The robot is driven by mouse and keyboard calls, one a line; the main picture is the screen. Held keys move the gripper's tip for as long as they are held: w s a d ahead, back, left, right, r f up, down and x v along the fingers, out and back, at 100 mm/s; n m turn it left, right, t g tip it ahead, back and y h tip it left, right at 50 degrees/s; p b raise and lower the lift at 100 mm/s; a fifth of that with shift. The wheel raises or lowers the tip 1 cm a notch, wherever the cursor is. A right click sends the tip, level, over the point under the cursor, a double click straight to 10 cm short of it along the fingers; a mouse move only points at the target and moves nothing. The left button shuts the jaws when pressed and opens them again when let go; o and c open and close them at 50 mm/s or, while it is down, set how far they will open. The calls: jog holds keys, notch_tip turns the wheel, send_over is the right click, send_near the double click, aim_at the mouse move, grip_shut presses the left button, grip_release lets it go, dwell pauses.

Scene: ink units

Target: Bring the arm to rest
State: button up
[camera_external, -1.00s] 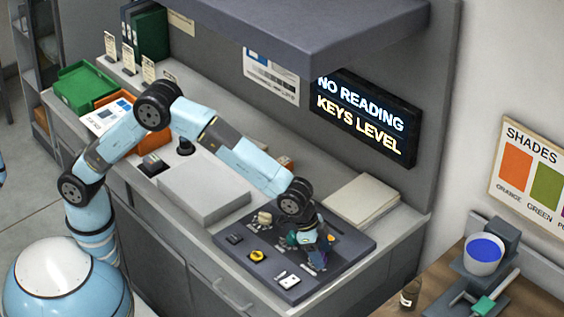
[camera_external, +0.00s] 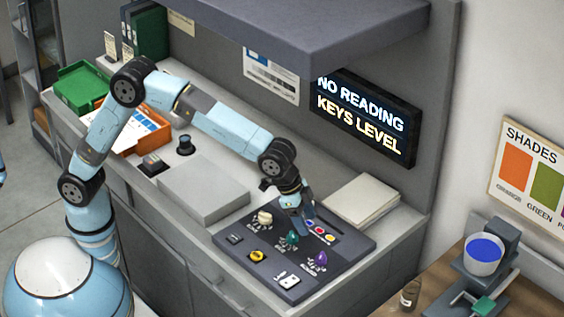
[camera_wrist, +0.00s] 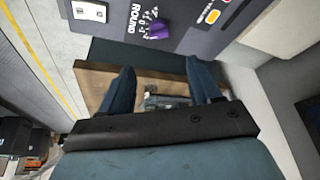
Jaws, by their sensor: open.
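My gripper (camera_external: 300,218) hangs above the back part of the dark control panel (camera_external: 232,258) on the counter. Its fingers are apart with nothing between them in the wrist view (camera_wrist: 160,80). The panel carries a cream knob (camera_external: 264,218), a green knob (camera_external: 292,238) and a purple knob (camera_external: 320,259). The purple knob also shows at the top of the wrist view (camera_wrist: 159,29), next to the word ROUND. A yellow round control (camera_external: 257,256) and a white switch plate (camera_external: 289,281) sit nearer the front. Coloured spots lie behind the knobs.
A wall display (camera_external: 360,118) reads NO READING, KEYS LEVEL. A grey box (camera_external: 203,188) stands left of the panel, and a paper stack (camera_external: 361,199) behind it. A shelf (camera_external: 290,35) overhangs the counter. Green (camera_external: 85,88) and orange (camera_external: 150,140) trays are at the left.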

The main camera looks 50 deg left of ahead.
jog(key=shift+s+a+r, duration=0.1)
jog(key=shift+a+r, duration=0.05)
jog(key=shift+r, duration=0.25)
dwell(0.3)
jog(key=w+a+r+n+t+y, duration=0.15)
jog(key=w+a+r, duration=0.3)
jog(key=a, duration=0.85)
jog(key=w+a+r+n+h, duration=0.15)
jog(key=w+a+r, duration=0.35)
jog(key=a, duration=0.8)
jog(key=s+a+r+n+y, duration=0.1)
jog(key=s+a+r+n, duration=0.1)
jog(key=a, duration=0.8)
jog(key=s+a+r+n+y, duration=0.1)
jog(key=s+a+r+n, duration=0.1)
jog(key=a, duration=0.8)
jog(key=s+a+f+n+t+y, duration=0.1)
jog(key=s+a+f+n, duration=0.1)
jog(key=s+a, duration=0.7)
jog(key=s+a+f+n+y, duration=0.1)
jog(key=s+a+f+n, duration=0.2)
jog(key=s+a, duration=0.5)
jog(key=a, duration=0.4)
jog(key=shift+s+a+f+t, duration=0.35)
